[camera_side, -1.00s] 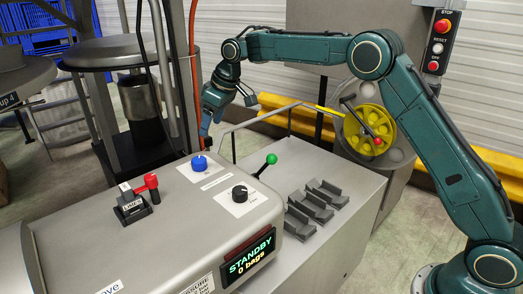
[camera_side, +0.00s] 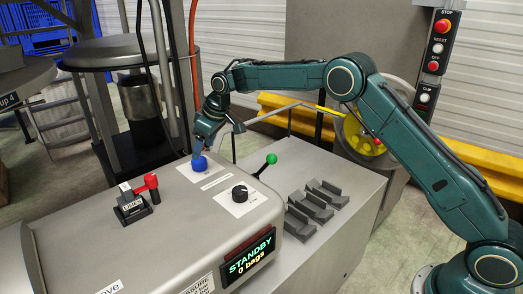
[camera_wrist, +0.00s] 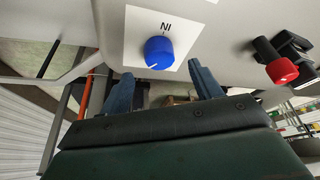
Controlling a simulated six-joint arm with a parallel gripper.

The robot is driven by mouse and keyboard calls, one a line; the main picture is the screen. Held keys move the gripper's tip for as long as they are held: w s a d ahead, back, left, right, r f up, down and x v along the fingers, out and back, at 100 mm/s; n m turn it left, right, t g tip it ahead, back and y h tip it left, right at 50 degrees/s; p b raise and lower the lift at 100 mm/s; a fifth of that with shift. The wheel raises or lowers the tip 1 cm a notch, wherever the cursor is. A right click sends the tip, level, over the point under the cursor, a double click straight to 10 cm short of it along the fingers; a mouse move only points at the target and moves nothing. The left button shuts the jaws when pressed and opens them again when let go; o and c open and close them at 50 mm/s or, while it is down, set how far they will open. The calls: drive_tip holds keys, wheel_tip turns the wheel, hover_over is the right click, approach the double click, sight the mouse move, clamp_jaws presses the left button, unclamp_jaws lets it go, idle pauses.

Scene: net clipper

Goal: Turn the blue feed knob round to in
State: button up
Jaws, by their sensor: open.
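The blue feed knob (camera_side: 199,164) sits on a white label plate on top of the grey machine housing. In the wrist view the blue knob (camera_wrist: 158,52) shows whole, with the mark "IN" upside down above it. Its white pointer line faces the lower left there, away from "IN". My gripper (camera_side: 197,151) is just above and behind the knob in the side view. In the wrist view my gripper (camera_wrist: 162,78) is open, one finger to each lower side of the knob, with gaps between and nothing held.
A black knob (camera_side: 240,194) and a green-tipped lever (camera_side: 271,159) stand to the right of the blue knob. A red lever (camera_side: 151,182) stands to its left, also close by in the wrist view (camera_wrist: 283,70). A display (camera_side: 249,256) reads STANDBY, 0 bags. A bent rail runs behind.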

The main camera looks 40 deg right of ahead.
sight(200, 160)
drive_tip(key=shift+x, duration=2.7)
drive_tip(key=shift+c, duration=0.2)
drive_tip(key=c, duration=0.9)
